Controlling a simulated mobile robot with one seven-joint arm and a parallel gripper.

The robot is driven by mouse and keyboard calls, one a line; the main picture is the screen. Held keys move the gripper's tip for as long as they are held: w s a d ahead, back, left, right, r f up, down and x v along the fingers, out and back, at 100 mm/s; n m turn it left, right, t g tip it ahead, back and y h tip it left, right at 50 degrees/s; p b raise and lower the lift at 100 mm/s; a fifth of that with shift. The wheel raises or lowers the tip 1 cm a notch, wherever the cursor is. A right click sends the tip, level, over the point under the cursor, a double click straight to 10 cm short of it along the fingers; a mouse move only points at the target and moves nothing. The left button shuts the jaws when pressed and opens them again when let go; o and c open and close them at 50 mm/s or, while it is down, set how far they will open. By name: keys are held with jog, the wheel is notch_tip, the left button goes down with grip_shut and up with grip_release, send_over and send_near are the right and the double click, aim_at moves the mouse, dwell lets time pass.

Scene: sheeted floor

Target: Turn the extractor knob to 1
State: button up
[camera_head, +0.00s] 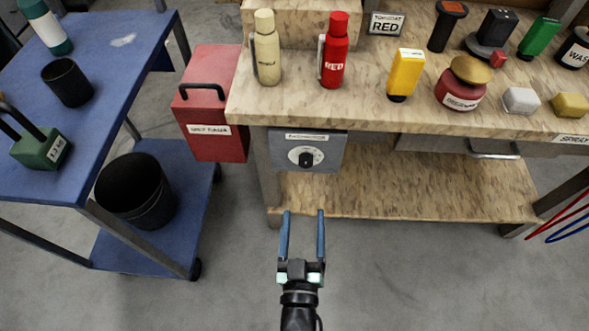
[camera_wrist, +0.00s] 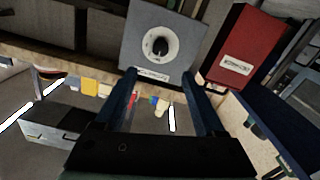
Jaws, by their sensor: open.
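The extractor knob (camera_head: 306,159) is a small black knob on a white round dial. It sits on a grey box (camera_head: 333,160) fixed under the front edge of the workbench. In the wrist view the knob (camera_wrist: 161,46) shows upside down near the top, ahead of the fingers. My gripper (camera_head: 303,214) is open and empty, below and in front of the box, with its two blue fingers apart from it. The wrist view shows both fingers (camera_wrist: 163,88) spread with nothing between them. The dial's markings are too small to read.
A blue cart (camera_head: 120,60) with a black bucket (camera_head: 136,190) stands at the left. The wooden workbench top (camera_head: 400,112) holds several bottles and tools. The floor around my gripper is clear.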

aim_at(306, 165)
jog(key=w+b, duration=0.2)
jog(key=w, duration=1)
jog(key=shift+w+f, duration=0.15)
jog(key=shift+w, duration=0.2)
grip_shut()
